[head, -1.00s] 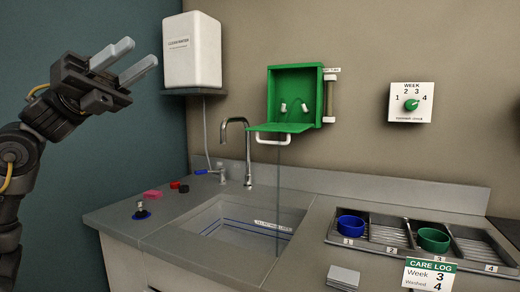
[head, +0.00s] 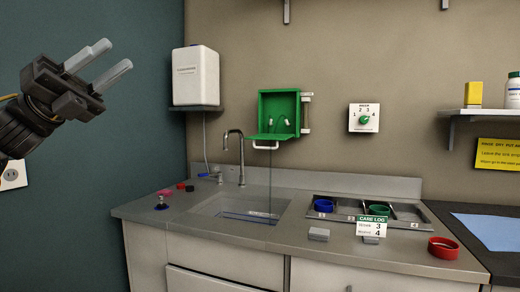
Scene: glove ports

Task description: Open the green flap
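The green flap (head: 266,137) is hinged at the bottom of a green wall box (head: 280,106) and hangs folded down, roughly level, so the box stands open. A white handle (head: 265,146) is on the flap's front edge. Two small white fittings show inside the box. My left gripper (head: 107,62) is at the upper left, in front of the teal wall, with its two fingers apart and nothing between them. It is well away from the flap. My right gripper is not in view.
A sink (head: 240,207) with a faucet (head: 235,155) lies below the box, and a clear upright panel stands at the sink. A white tank (head: 196,76) sits on a shelf to the left. Blue and green cups stand in a rack; a red ring (head: 443,248) is at right.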

